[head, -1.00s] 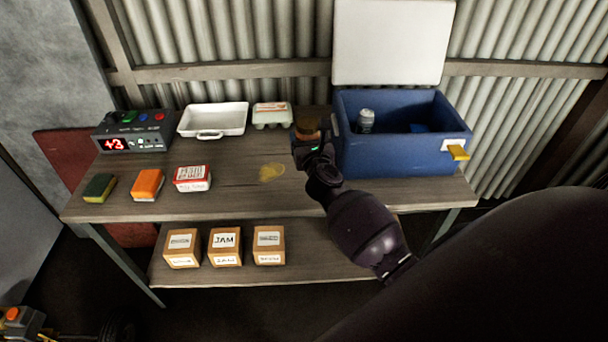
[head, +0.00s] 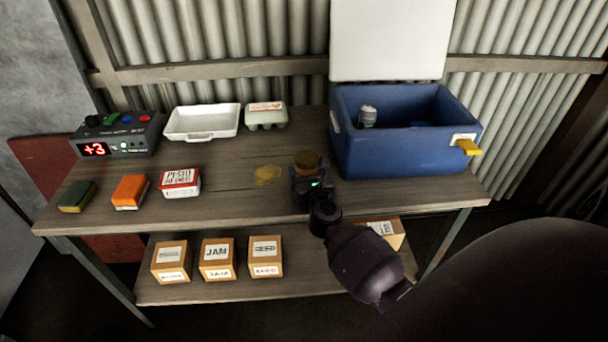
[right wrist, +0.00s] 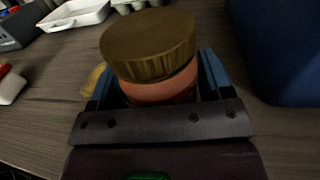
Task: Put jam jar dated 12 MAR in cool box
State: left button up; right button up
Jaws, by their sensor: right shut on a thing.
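My right gripper (head: 311,184) is shut on a jar (head: 307,160) with a brown-gold lid and reddish-orange contents. In the right wrist view the jar (right wrist: 150,50) stands between the two fingers, its lid above them. No date label can be read on it. The blue cool box (head: 400,150) stands open on the bench to the right of the jar, its white lid (head: 388,40) raised behind. A grey-white container (head: 367,117) and something blue (head: 420,124) are inside it. My left gripper is not in view.
A yellow smear (head: 268,175) lies on the bench (head: 225,195) left of the jar. A white tray (head: 202,123), an egg carton (head: 266,115), a pesto tub (head: 180,182), two sponges and a display box (head: 115,135) stand further left. Several cartons (head: 217,260) sit on the lower shelf.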

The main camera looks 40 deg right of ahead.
jog(key=shift+r, duration=0.1)
jog(key=o, duration=0.8)
jog(key=shift+f, duration=0.35)
jog(key=o, duration=0.5)
jog(key=shift+r, duration=0.1)
jog(key=shift+c, duration=0.2)
